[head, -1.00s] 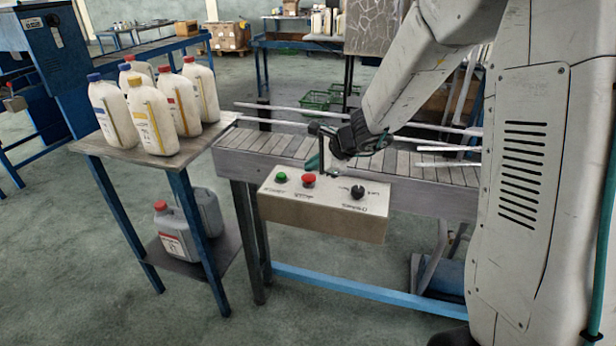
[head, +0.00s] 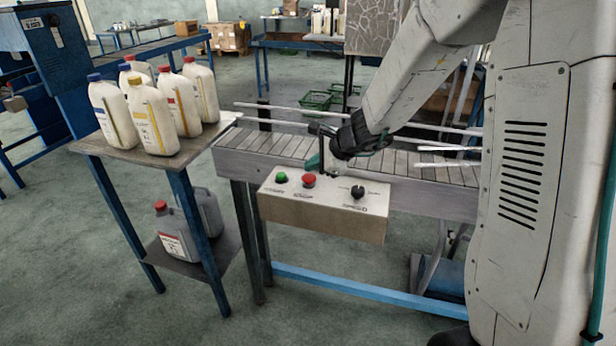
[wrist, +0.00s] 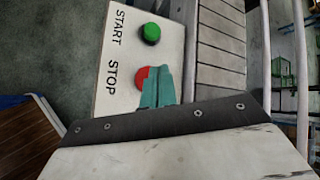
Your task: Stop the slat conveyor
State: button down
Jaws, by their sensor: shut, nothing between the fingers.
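The control box (head: 320,209) is mounted on the near side of the slat conveyor (head: 270,146). On its top are a green button (head: 281,178), a red button (head: 309,181) and a black knob (head: 358,192). The wrist view labels the green button (wrist: 151,33) START and the red button (wrist: 142,76) STOP. My gripper (head: 317,163) is shut and empty, tips pointing down, just behind the red button. In the wrist view its teal fingertips (wrist: 157,88) overlap the right part of the red button; I cannot tell whether they touch it.
A side table (head: 180,160) with several white bottles (head: 155,120) stands left of the conveyor, with a grey canister (head: 175,235) on its lower shelf. White rails (head: 290,108) run along the conveyor. The floor in front of the box is free.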

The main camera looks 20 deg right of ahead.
aim_at(313, 178)
jog(key=shift+f, duration=0.15)
jog(key=shift+f, duration=0.25)
jog(key=shift+f, duration=0.5)
dwell(0.9)
dwell(0.4)
jog(key=shift+r, duration=0.9)
jog(key=shift+r, duration=2.55)
